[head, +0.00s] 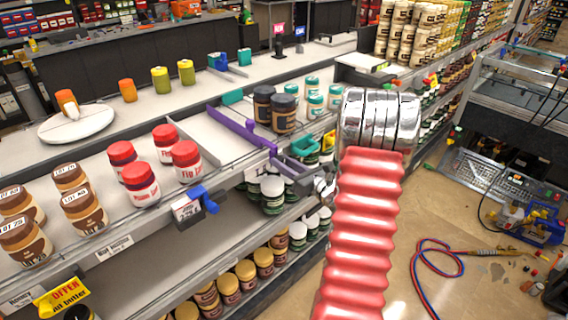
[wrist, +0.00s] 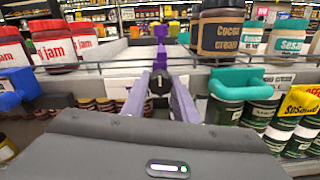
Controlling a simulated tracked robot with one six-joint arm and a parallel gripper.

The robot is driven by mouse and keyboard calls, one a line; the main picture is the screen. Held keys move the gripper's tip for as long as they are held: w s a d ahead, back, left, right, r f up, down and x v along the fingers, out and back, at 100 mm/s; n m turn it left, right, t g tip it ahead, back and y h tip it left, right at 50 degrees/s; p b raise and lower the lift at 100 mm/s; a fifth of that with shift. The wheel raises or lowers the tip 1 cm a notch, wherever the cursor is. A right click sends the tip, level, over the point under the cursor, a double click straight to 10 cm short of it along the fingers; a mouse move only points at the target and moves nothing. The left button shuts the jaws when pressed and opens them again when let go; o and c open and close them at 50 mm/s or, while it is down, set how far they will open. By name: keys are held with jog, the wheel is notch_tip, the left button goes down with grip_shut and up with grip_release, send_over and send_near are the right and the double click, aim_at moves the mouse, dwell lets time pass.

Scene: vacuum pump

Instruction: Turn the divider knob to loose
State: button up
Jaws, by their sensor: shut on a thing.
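A purple divider (head: 240,128) runs back across the upper shelf between the red jam jars and the dark cream jars. It also shows in the wrist view (wrist: 160,52), straight ahead. My gripper (head: 283,163) is at the divider's front end, at the shelf edge. In the wrist view, the two purple-grey fingers of my gripper (wrist: 160,80) stand on either side of the dark divider knob (wrist: 159,86) and are shut on it. The fingers hide part of the knob, and I cannot read its turn setting.
Red jam jars (wrist: 52,46) stand left and a cocoa cream jar (wrist: 219,34) right, close by. A blue clamp (head: 196,203) and a teal clamp (head: 305,147) flank the spot on the shelf edge. Hoses (head: 436,262) lie on the floor at right.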

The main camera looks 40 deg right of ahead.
jog(key=shift+n, duration=0.3)
jog(key=n, duration=1)
jog(key=shift+n, duration=2.4)
jog(key=o, duration=1.1)
jog(key=shift+c, duration=0.2)
jog(key=shift+s, duration=0.15)
